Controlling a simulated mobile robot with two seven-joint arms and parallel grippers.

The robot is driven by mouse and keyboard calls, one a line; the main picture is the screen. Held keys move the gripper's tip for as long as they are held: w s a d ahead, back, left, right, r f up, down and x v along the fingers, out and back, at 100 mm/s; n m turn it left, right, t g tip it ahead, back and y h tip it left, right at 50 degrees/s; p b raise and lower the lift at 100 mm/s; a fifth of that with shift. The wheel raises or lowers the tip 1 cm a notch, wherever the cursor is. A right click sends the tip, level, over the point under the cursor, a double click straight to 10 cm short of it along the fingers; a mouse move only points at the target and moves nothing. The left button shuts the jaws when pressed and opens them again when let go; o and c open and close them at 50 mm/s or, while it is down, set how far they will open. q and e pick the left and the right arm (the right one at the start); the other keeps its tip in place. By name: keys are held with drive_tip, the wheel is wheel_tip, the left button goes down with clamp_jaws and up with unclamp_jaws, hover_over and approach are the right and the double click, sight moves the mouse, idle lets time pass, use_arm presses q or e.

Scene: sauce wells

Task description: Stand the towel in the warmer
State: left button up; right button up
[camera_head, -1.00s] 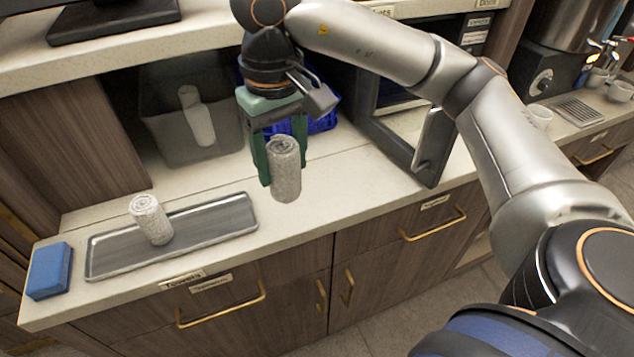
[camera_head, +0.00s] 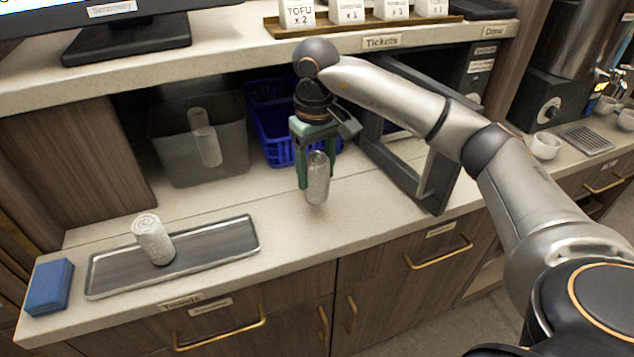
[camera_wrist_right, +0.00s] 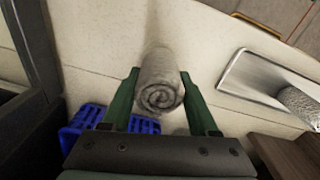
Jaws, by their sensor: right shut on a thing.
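My right gripper (camera_head: 317,178) is shut on a rolled grey towel (camera_head: 318,188), one green finger on each side. The towel is upright over the counter, and I cannot tell whether its lower end touches it. In the right wrist view the towel (camera_wrist_right: 160,92) shows its spiral end between the fingers (camera_wrist_right: 162,105). A dark grey open-fronted box, apparently the warmer (camera_head: 410,165), stands right of the gripper, its inside mostly hidden by my arm. A second rolled towel (camera_head: 153,240) stands on the metal tray (camera_head: 215,236) at the left. My left gripper is not in view.
A blue basket (camera_head: 268,125) stands behind the gripper, and a grey bin (camera_head: 185,165) holding a pale cylinder is left of it. A blue block (camera_head: 49,286) lies at the counter's left end. A shelf (camera_head: 230,48) overhangs the back. The counter before the gripper is clear.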

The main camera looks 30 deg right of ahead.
sight(317, 184)
drive_tip(key=shift+w+d+f, duration=0.25)
drive_tip(key=shift+f, duration=1.85)
drive_tip(key=shift+f, duration=0.2)
drive_tip(key=o, duration=1.4)
drive_tip(key=shift+c, duration=0.2)
drive_tip(key=shift+r, duration=0.2)
